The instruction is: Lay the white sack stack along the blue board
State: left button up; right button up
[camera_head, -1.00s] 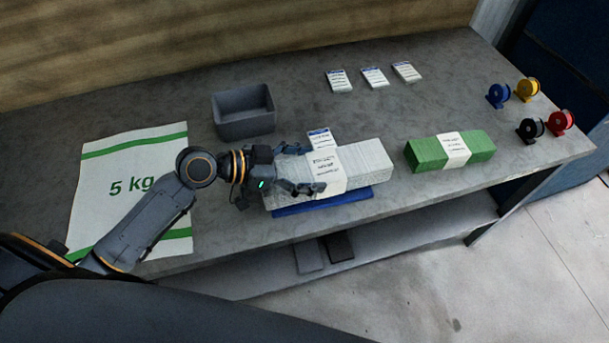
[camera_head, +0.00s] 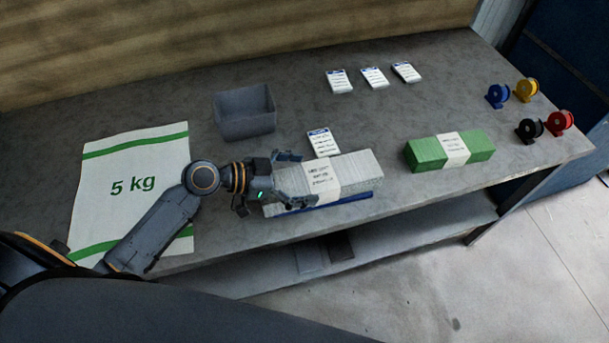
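The white sack stack (camera_head: 357,172), with a paper band around its middle, lies lengthwise over the blue board (camera_head: 345,200) and runs nearly parallel to it. A thin strip of the board shows along the stack's front side, and the stack's right end reaches a little past the board there. The rest of the board is hidden. My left gripper (camera_head: 294,180) is at the stack's left end, with one finger behind it and one in front, and looks shut on it. Whether the stack touches the board is hard to tell. My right gripper is not in view.
A white label card (camera_head: 322,143) lies close behind the stack. A grey bin (camera_head: 244,112) stands behind and to the left. A banded green stack (camera_head: 450,151) lies to the right. A flat 5 kg sack (camera_head: 131,188) lies at left. Coloured reels (camera_head: 530,129) stand far right.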

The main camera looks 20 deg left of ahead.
pick_arm(q)
jog(key=shift+r, duration=0.2)
jog(key=b+v, duration=0.2)
jog(key=v, duration=1)
jog(key=shift+f, duration=0.1)
